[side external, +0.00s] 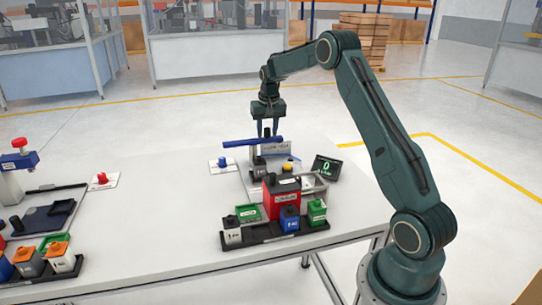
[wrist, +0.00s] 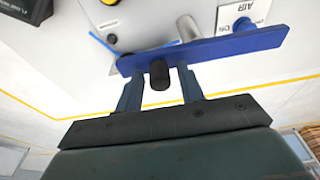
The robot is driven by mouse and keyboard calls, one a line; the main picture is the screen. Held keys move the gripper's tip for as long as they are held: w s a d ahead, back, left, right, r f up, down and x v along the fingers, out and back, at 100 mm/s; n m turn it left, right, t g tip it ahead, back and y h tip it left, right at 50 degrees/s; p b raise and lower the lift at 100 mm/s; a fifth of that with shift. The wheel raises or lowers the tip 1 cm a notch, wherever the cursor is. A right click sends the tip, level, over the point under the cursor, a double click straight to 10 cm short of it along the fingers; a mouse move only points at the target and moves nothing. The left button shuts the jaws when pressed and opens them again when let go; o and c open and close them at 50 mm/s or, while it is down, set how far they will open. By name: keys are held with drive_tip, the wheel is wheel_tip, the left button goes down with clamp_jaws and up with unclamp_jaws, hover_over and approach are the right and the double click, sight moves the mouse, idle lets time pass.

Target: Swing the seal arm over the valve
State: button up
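The seal arm is a flat blue bar (side external: 238,143) over the grey test fixture (side external: 257,172); it also crosses the wrist view (wrist: 215,49). A short black peg (wrist: 160,76) stands out from the bar. My gripper (side external: 268,132) points down at the bar. In the wrist view its two fingers (wrist: 159,88) stand on either side of the peg, with a visible gap on both sides, so it is open. I cannot clearly pick out the valve; the fixture's inside is partly hidden by the bar and a red block.
A white pad with a blue button (side external: 222,162) lies left of the fixture. A small display (side external: 326,167) reading 0 stands at its right. In front are a red block (side external: 281,196) and a black tray (side external: 262,238) of small containers. Another station (side external: 48,215) is at the far left.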

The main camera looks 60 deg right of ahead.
drive_tip(key=c, duration=0.6)
drive_tip(key=shift+o, duration=0.2)
